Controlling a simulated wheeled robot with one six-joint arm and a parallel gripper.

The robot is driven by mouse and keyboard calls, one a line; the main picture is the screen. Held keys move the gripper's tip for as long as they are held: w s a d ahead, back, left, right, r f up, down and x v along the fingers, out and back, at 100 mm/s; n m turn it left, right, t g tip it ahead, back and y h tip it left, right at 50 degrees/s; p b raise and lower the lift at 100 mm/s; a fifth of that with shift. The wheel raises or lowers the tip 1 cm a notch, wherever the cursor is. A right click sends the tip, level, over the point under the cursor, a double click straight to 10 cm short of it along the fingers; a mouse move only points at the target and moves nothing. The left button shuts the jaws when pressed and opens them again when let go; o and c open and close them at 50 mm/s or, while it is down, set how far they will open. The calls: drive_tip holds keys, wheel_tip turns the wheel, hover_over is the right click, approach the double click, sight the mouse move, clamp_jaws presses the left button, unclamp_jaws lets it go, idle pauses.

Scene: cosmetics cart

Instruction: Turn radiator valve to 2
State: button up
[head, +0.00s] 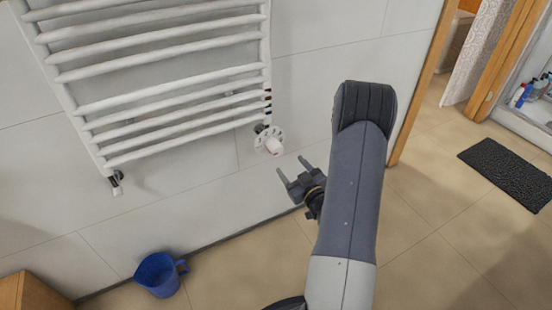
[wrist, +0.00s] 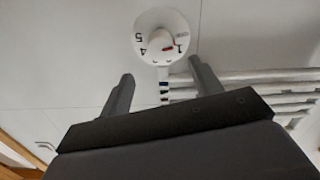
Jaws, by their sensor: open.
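The radiator valve (head: 269,141) is a white round knob at the lower right corner of the white towel radiator (head: 170,50). In the wrist view the valve (wrist: 161,36) faces me, with black numerals 1, 4 and 5 readable and a red mark close to the 1. Other numerals are too small or hidden to read. My gripper (head: 291,171) is open and empty, below and to the right of the valve and apart from it. In the wrist view its two fingers (wrist: 160,78) stand apart, with the valve beyond their tips.
A blue mug-shaped bucket (head: 157,275) stands on the floor by the wall at the lower left. A dark mat (head: 509,172) lies at the right near the doorway. A wooden cabinet edge (head: 37,290) shows at the lower left. The wall around the valve is clear.

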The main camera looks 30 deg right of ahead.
sight(279, 153)
drive_tip(key=w, duration=0.5)
drive_tip(key=w+b, duration=0.1)
drive_tip(key=w, duration=0.4)
drive_tip(key=shift+w+a+f, duration=0.1)
drive_tip(key=shift+w+a, duration=0.1)
drive_tip(key=shift+w, duration=0.15)
drive_tip(key=shift+c, duration=0.4)
drive_tip(key=c, duration=0.9)
